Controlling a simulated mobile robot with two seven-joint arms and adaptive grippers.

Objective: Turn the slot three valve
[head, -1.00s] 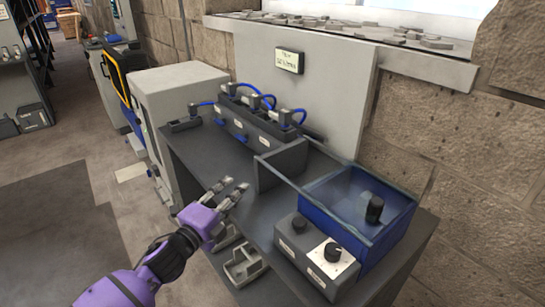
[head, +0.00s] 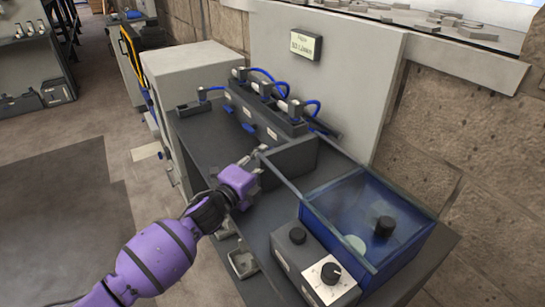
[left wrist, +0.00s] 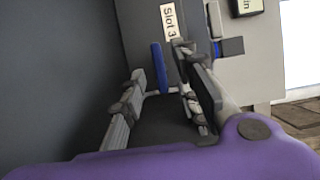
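The dark valve block (head: 262,122) stands at the back of the bench, with blue valve handles low on its front. Two handles show in the head view, a left one (head: 229,108) and a middle one (head: 249,129). In the left wrist view the Slot 3 label (left wrist: 170,22) stands beside a long blue valve handle (left wrist: 160,68). My left gripper (head: 258,155) is by the right end of the block. In the left wrist view its fingers (left wrist: 160,80) are apart, with the blue handle seen between them; I cannot tell if they touch it. My right gripper is not in view.
A grey-walled compartment (head: 292,158) and a blue bin with a clear cover (head: 345,205) stand right of my left gripper. A control box with knobs (head: 298,262) is at the front. Blue hoses (head: 265,73) run above the block. A sign (head: 305,44) hangs behind.

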